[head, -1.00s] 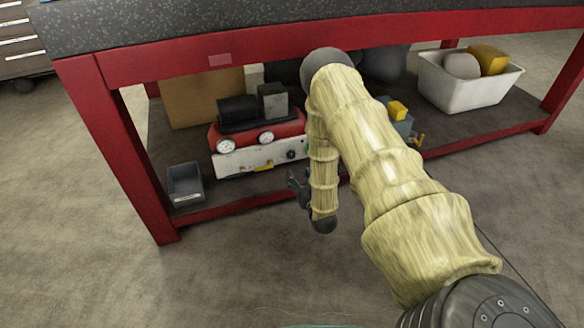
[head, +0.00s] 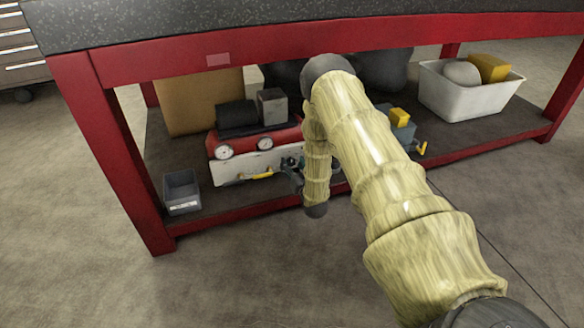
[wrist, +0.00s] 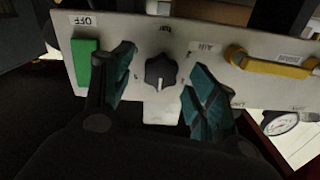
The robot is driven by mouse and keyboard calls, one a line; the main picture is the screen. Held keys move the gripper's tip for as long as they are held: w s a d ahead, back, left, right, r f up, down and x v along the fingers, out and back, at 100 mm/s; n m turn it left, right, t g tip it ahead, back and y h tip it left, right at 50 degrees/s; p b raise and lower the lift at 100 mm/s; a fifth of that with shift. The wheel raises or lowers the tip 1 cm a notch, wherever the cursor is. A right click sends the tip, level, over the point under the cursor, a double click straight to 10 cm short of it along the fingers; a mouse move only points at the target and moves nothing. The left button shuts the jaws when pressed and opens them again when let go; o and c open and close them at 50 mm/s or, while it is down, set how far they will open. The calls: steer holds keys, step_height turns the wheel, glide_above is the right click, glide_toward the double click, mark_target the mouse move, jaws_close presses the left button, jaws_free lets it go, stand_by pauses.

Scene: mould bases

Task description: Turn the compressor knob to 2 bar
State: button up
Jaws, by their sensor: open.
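The compressor (head: 255,150) is red with a white front panel and stands on the lower shelf of the red bench. In the wrist view its black knob (wrist: 161,72) sits on the white panel (wrist: 130,32), with a pale pointer line toward the bottom of the picture. My gripper (wrist: 165,80) is open, with one teal-padded finger on each side of the knob and a gap to it on both sides. I cannot tell how deep the fingers reach. In the head view my gripper (head: 292,168) is at the panel's right part, and the knob is hidden there.
A green switch (wrist: 87,62) marked OFF and a yellow handle (wrist: 270,66) flank the knob. A gauge (wrist: 281,123) is at lower right. A grey bin (head: 182,192) and a white crate (head: 470,95) share the shelf. The bench top (head: 300,20) overhangs.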

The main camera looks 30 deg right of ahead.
steer(key=shift+w+d, duration=0.1)
steer(key=shift+w, duration=0.45)
steer(key=c, duration=1)
steer(key=shift+c, duration=0.2)
steer(key=shift+r+n, duration=0.1)
steer(key=shift+n, duration=0.2)
